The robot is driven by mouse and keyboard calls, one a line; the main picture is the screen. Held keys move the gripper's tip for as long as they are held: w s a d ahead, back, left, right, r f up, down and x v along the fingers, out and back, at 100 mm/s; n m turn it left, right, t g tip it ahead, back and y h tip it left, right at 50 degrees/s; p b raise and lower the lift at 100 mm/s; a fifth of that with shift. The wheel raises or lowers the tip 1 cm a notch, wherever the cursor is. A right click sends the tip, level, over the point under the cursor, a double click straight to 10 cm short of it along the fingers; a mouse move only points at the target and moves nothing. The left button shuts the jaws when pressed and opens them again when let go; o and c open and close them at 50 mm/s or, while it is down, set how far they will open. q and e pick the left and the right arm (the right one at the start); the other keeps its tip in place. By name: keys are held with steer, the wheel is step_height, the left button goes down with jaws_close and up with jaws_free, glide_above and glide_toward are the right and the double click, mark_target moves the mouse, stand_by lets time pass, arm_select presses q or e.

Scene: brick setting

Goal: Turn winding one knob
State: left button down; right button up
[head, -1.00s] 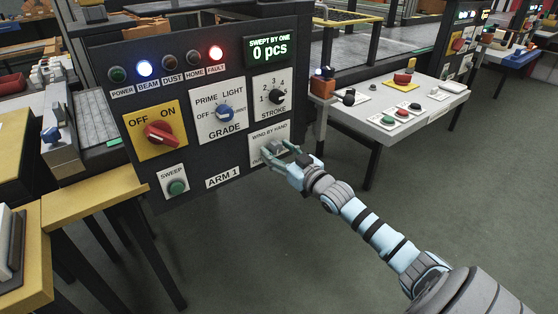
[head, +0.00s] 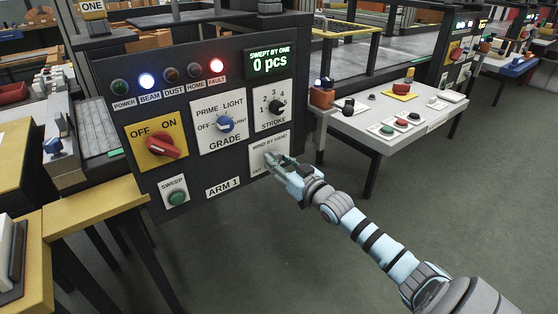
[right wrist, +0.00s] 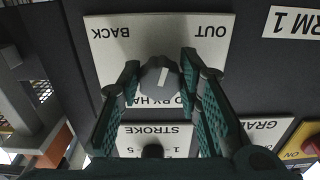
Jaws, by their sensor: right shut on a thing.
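The dark control panel (head: 212,92) labelled ARM 1 stands in front of me. Its white "WIND BY HAND" plate (head: 257,155) is at the lower right, with OUT and BACK lettered on it. In the right wrist view the grey winding knob (right wrist: 159,82) has a white pointer line, slightly tilted, and sits between my fingers. My right gripper (head: 272,161) is shut on this knob, with one finger on each side, and it also shows in the right wrist view (right wrist: 160,85). In the head view the gripper mostly hides the knob. My left gripper is out of view.
The panel also holds a red OFF/ON switch (head: 165,145), the GRADE knob (head: 225,123), the STROKE knob (head: 277,107) and a green SWEEP button (head: 177,197). The display (head: 269,61) reads 0 pcs. BEAM and FAULT lamps glow. A white table (head: 380,147) stands to the right.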

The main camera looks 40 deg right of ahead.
steer(key=shift+m+p, duration=0.3)
steer(key=shift+m, duration=0.5)
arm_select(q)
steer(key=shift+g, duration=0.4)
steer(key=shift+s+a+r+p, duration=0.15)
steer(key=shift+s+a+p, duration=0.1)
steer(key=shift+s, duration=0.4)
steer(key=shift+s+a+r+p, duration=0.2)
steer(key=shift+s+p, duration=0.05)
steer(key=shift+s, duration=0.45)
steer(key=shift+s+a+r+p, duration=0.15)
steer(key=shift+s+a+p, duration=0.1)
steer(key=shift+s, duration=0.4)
arm_select(e)
steer(key=shift+a+m, duration=0.15)
steer(key=shift+m, duration=2.85)
steer(key=o, duration=1.1)
steer(key=shift+o, duration=0.2)
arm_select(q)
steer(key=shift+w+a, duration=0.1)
